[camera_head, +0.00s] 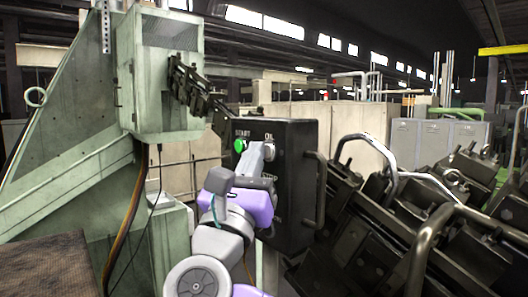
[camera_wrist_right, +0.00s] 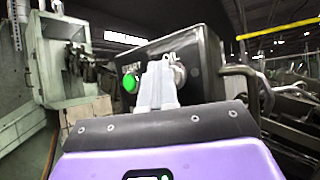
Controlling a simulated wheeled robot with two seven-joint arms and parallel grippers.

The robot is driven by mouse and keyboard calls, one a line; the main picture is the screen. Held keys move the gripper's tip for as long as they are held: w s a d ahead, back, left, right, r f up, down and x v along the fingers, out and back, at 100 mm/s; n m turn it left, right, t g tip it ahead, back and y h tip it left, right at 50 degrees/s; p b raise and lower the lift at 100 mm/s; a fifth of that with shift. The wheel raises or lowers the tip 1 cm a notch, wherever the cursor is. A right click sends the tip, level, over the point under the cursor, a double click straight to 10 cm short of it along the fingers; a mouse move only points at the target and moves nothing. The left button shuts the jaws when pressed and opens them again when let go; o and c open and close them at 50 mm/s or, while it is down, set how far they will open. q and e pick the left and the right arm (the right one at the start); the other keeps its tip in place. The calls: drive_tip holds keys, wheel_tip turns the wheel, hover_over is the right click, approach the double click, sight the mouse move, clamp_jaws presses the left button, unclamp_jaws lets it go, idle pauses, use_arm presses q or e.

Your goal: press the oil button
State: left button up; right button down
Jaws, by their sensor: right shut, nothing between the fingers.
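A black control box (camera_head: 300,170) stands at the middle of the head view. A green button (camera_head: 239,145) under the label START sits at its upper left; it also shows in the right wrist view (camera_wrist_right: 129,83). The oil button (camera_head: 269,138), pale grey under its label, sits to the right of it, and its lower part is hidden by my right gripper. My right gripper (camera_head: 262,148) is shut and empty, its fingertips in front of the box at the oil button. In the right wrist view the fingertips overlap the oil button (camera_wrist_right: 179,75). I cannot tell whether they touch it.
A green machine frame (camera_head: 75,130) with a cabinet (camera_head: 160,75) fills the left side. A dark chain-like arm (camera_head: 200,92) reaches from it towards the box. A black handle (camera_head: 320,190) is on the box's right side. Dark machinery with bent metal bars (camera_head: 395,165) crowds the right.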

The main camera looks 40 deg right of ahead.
drive_tip(key=shift+a, duration=0.1)
drive_tip(key=shift+s+a+b, duration=0.1)
drive_tip(key=shift+a+b, duration=0.3)
drive_tip(key=shift+a, duration=0.3)
drive_tip(key=a+b, duration=0.1)
drive_tip(key=a, duration=0.4)
drive_tip(key=shift+s, duration=0.2)
idle(0.7)
